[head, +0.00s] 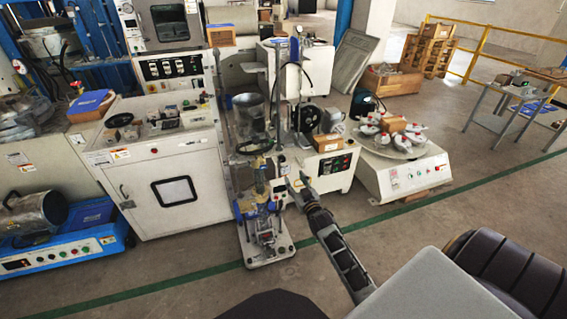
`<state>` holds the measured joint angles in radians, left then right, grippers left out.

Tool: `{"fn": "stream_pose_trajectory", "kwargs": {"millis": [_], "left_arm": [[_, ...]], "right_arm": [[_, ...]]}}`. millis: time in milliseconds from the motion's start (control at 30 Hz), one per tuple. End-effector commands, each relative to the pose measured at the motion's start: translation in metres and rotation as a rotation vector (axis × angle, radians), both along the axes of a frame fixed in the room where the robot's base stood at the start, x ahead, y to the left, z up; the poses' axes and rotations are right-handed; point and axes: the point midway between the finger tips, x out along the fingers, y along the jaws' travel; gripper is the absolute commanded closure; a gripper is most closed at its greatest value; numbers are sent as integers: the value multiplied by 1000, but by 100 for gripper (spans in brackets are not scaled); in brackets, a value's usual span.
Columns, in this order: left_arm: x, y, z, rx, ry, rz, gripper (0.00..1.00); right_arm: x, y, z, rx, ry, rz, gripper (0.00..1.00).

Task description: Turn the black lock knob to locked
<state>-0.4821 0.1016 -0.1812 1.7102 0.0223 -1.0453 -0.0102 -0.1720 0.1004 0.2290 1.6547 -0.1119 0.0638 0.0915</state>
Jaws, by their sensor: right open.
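My right gripper (296,181) reaches in from the lower right, open and empty. It is just right of a small test stand (266,245) with a blue and brass mechanism. A black handwheel (254,147) tops this stand, up and left of the gripper. A larger black round wheel (308,118) sits on the white machine behind. I cannot tell for sure which black part is the lock knob; any small knob is too small to make out or hidden. My left gripper is not in view.
A white cabinet machine (165,180) stands left of the stand, and a white control box (326,166) stands right behind the gripper. A turntable machine (402,175) holds several white parts. A blue machine (70,250) is at far left. The floor in front is clear, with a green line.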

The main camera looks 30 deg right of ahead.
Motion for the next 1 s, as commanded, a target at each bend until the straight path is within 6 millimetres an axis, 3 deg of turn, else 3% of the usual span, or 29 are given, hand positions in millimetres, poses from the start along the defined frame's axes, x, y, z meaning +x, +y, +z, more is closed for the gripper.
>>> {"fn": "stream_pose_trajectory", "kwargs": {"millis": [333,1000], "left_arm": [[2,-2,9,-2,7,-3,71],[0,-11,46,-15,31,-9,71]], "right_arm": [[23,-5,0,0,-1,0,52],[78,-16,0,-1,-1,0,52]]}}
